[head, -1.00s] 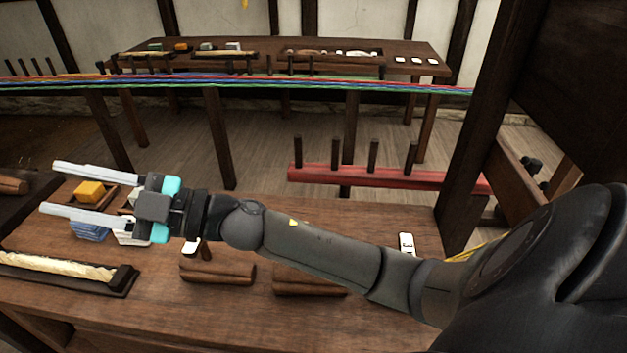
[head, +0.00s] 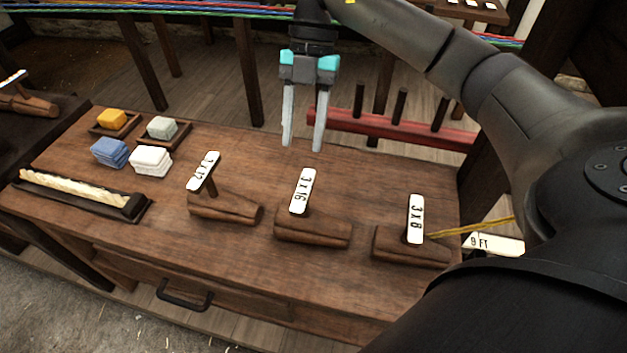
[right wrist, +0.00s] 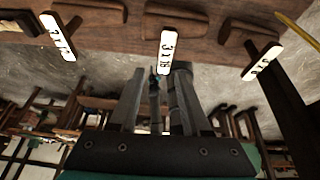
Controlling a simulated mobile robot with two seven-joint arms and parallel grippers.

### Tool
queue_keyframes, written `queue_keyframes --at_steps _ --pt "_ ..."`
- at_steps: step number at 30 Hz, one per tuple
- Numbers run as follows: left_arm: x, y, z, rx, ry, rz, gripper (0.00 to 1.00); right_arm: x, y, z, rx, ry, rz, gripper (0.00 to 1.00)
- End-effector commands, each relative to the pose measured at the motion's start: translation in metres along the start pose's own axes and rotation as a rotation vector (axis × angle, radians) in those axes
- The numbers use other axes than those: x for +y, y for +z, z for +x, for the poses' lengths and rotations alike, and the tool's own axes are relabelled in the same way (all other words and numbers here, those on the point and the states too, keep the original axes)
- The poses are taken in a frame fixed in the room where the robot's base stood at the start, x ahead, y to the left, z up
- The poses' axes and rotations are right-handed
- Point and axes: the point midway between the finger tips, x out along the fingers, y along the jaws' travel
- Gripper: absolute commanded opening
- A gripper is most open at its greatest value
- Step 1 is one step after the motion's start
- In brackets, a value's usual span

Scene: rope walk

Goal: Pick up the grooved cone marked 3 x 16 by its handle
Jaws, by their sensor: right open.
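The grooved cone marked 3 x 16 (head: 315,232) is a brown wooden piece lying on the bench in the head view. A short dark post rises from it, mostly hidden behind its white 3 x 16 plate (head: 303,191). My right gripper (head: 303,148) is open and empty, fingers pointing down, above and beyond the plate. In the right wrist view the 3 x 16 plate (right wrist: 165,50) is near the middle, ahead of the fingers (right wrist: 155,100), and the cone (right wrist: 180,20) is behind it. No contact shows. My left gripper is not in view.
The 3 x 12 cone (head: 225,208) is to the left and the 3 x 8 cone (head: 410,246) to the right, both with upright plates. Coloured blocks and stacks (head: 130,140) and a rope tray (head: 80,194) are at the left. A red pegged rail (head: 390,130) stands beyond the bench.

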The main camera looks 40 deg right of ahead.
Motion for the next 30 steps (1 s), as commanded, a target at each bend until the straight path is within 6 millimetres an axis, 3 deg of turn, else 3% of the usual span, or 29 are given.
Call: queue_keyframes --at_steps 5,15,25,30 --pt "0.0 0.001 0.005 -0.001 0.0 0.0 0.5 -0.007 0.004 0.018 -0.011 -0.027 0.022 0.47" --pt "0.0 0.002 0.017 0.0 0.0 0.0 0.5 -0.008 0.004 0.086 -0.009 -0.024 0.017 0.47" --pt "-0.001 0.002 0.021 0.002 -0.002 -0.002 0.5 -0.009 0.005 0.107 -0.01 -0.021 0.017 0.47" --pt "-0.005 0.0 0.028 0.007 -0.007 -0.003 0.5 -0.013 0.007 0.133 -0.008 -0.023 0.016 0.47"
